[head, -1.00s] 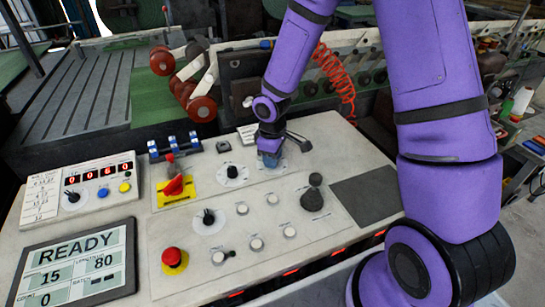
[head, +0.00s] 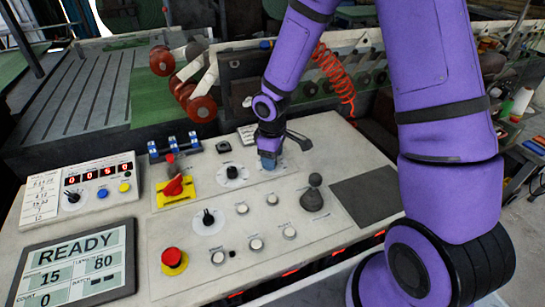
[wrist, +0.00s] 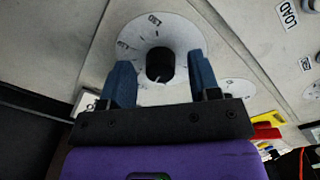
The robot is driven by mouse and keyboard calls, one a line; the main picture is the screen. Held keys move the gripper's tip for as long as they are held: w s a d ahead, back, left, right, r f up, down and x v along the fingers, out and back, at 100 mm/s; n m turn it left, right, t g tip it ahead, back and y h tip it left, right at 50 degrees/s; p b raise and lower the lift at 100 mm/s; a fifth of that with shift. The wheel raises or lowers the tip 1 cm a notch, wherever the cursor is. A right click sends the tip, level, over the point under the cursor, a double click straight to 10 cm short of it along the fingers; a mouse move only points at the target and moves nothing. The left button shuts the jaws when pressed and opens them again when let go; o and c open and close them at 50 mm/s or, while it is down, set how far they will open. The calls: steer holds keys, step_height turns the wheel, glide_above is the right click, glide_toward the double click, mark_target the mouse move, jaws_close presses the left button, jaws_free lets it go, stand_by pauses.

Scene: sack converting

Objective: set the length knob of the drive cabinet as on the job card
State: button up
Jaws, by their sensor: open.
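My gripper (wrist: 161,84) is open in the wrist view, with one blue finger on each side of a black knob (wrist: 160,64). Gaps show between the fingers and the knob. The knob sits on a round white dial (wrist: 133,48) with printed marks too small to read surely. In the head view my gripper (head: 268,164) is low over the panel and hides this knob. The job card (head: 41,198) stands at the left with handwritten lines I cannot read surely. The sloping grey panel (head: 130,230) carries the controls. The screen (head: 75,266) reads READY, 15 and 80.
A second dial knob (head: 232,172) is close left of my gripper. A red-and-yellow switch (head: 174,188), a black-knobbed lever (head: 314,195) and a red stop button (head: 173,258) stand up from the panel. A dark flat pad (head: 367,196) lies at the right.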

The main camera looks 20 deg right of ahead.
step_height(320, 180, up, 10)
steer(key=shift+s+a+r, duration=0.15)
steer(key=shift+r, duration=0.05)
stand_by(0.6)
steer(key=s+d+r+m+t+h, duration=0.1)
steer(key=s+d+r+m, duration=0.1)
steer(key=s+r, duration=0.4)
steer(key=s+d+r+m+t, duration=0.1)
steer(key=s+d+r+m, duration=0.2)
steer(key=r, duration=0.6)
steer(key=s+d+r+m+t, duration=0.1)
steer(key=s+r+m, duration=0.1)
steer(key=s, duration=0.5)
steer(key=s+d+r+m+t+y, duration=0.1)
steer(key=s+r+m, duration=0.1)
steer(key=s+r, duration=0.3)
steer(key=s, duration=0.3)
steer(key=shift+s+r+m+t, duration=0.3)
steer(key=shift+m+t, duration=0.1)
stand_by(0.3)
